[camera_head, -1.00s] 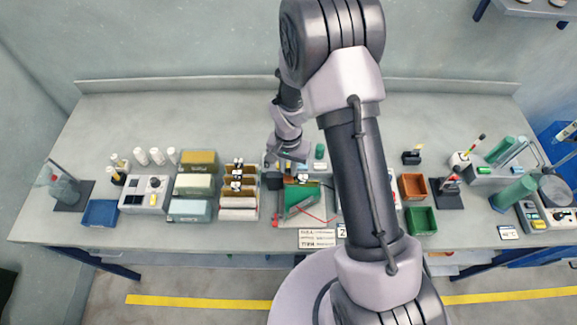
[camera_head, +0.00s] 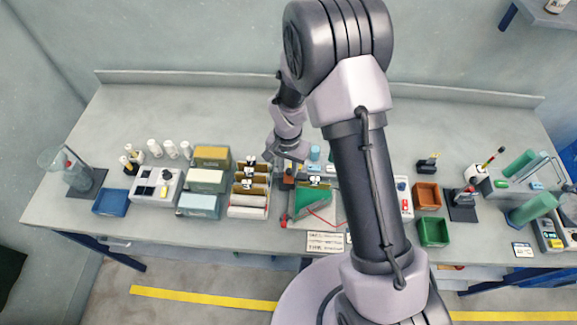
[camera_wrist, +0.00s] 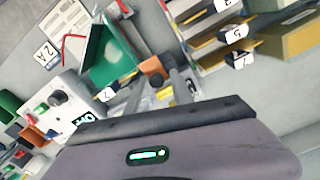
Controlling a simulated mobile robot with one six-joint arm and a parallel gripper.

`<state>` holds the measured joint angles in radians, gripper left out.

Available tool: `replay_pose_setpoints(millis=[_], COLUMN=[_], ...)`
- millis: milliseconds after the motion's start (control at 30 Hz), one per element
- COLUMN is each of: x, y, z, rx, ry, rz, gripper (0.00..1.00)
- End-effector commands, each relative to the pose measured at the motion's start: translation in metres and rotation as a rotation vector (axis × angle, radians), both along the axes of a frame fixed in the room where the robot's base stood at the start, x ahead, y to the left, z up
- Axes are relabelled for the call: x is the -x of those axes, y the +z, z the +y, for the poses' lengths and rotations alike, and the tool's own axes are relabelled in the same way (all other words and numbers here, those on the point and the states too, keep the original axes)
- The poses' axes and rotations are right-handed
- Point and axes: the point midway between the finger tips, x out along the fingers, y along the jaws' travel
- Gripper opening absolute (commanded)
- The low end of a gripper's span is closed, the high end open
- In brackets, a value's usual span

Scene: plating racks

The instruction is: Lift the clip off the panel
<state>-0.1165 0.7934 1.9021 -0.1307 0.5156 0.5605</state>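A green panel (camera_head: 311,200) stands in a tray right of the middle of the bench. A small dark clip with a white tag (camera_head: 315,181) sits at its top edge. In the wrist view the green panel (camera_wrist: 108,58) is at upper left, with a white numbered tag (camera_wrist: 105,94) by its lower edge. My gripper (camera_head: 290,168) is just behind and left of the panel, pointing down. In the wrist view my gripper (camera_wrist: 160,90) shows two grey fingers apart, with no clip visible between them. Its housing hides what lies below.
Left of the panel is a rack of upright panels with numbered clips (camera_head: 250,183). An orange-brown bin (camera_head: 428,195) and a green bin (camera_head: 434,232) stand to the right. A red wire (camera_head: 325,218) lies by the panel.

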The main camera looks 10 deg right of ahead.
Motion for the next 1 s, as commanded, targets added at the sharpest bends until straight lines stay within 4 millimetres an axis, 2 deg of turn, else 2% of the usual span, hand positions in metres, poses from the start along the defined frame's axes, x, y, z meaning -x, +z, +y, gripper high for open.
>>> replay_pose_setpoints(millis=[167,267,367,700,833,1000], x=[0.000,0.000,-0.001,-0.001,0.000,0.000], y=[0.001,0.010,0.032,0.138,0.163,0.174], z=[0.000,0.000,0.000,0.000,0.000,0.000], rx=[0.000,0.000,-0.001,-0.001,-0.001,0.000], ry=[0.000,0.000,-0.001,0.000,0.000,0.000], rz=[0.000,-0.001,-0.004,-0.004,-0.002,0.000], gripper=[0.28,0.28,0.28,0.28,0.28,0.28])
